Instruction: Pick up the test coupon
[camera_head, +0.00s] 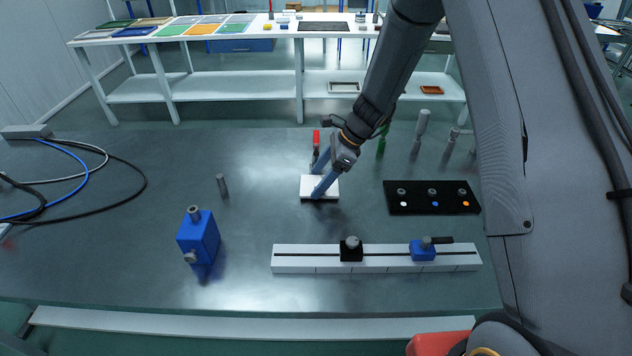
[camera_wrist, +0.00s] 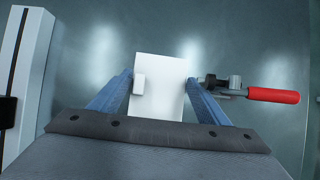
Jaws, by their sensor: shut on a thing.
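The test coupon, which I take to be the white rectangular plate (camera_head: 308,188), is at the middle of the grey table. In the wrist view the white plate (camera_wrist: 163,100) lies between my two blue fingers, with a small white raised piece beside the left fingertip. My gripper (camera_head: 317,182) is shut on the plate, one finger at its near side and one at its far side. My gripper also shows in the wrist view (camera_wrist: 160,77). A dark shadow shows under the plate's near edge; I cannot tell whether it touches the table.
A red-handled clamp (camera_head: 316,140) is just behind the plate, close to my far finger. A white rail (camera_head: 310,261) with two clamps lies in front. A black panel (camera_head: 410,209) is right; a blue block (camera_head: 199,240) and grey pin (camera_head: 222,186) are left. Cables lie far left.

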